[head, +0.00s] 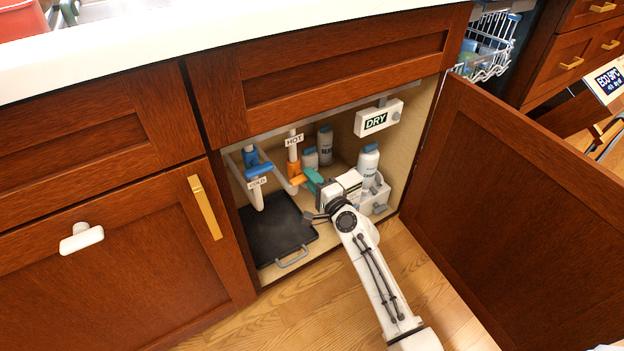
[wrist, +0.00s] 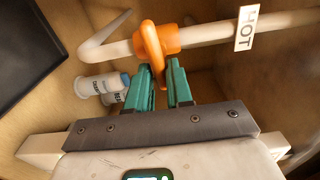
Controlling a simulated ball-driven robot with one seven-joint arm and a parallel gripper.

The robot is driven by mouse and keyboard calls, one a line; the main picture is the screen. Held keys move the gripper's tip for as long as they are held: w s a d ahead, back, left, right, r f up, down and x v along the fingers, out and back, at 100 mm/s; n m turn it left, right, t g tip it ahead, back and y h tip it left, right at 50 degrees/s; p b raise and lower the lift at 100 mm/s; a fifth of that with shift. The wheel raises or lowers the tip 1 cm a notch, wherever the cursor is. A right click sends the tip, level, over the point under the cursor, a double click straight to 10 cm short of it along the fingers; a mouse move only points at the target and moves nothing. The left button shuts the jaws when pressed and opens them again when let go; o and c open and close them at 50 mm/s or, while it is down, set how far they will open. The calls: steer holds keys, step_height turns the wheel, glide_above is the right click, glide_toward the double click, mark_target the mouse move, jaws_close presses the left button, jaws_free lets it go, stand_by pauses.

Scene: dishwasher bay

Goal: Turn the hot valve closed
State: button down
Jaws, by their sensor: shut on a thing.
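The hot valve is an orange fitting (head: 293,168) on a white pipe inside the open sink cabinet, below a HOT tag (head: 294,141). In the wrist view its orange lever (wrist: 151,43) lies across the pipe. My gripper (head: 313,181) reaches in from the right, with teal fingers. In the wrist view, my gripper (wrist: 164,72) is shut on the end of the lever, one finger on each side.
A blue cold valve (head: 256,168) stands left of the hot one. A dark tray (head: 272,232) lies on the cabinet floor. White bottles (head: 368,163) stand behind and right. A DRY box (head: 378,118) hangs above. The cabinet door (head: 520,200) is open at right.

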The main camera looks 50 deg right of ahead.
steer(key=shift+w+a+f, duration=0.1)
steer(key=shift+a+f, duration=0.1)
steer(key=shift+a, duration=0.15)
steer(key=c, duration=1.3)
jaws_free()
steer(key=shift+o, duration=1.2)
steer(key=shift+d+r, duration=0.15)
steer(key=v, duration=1.1)
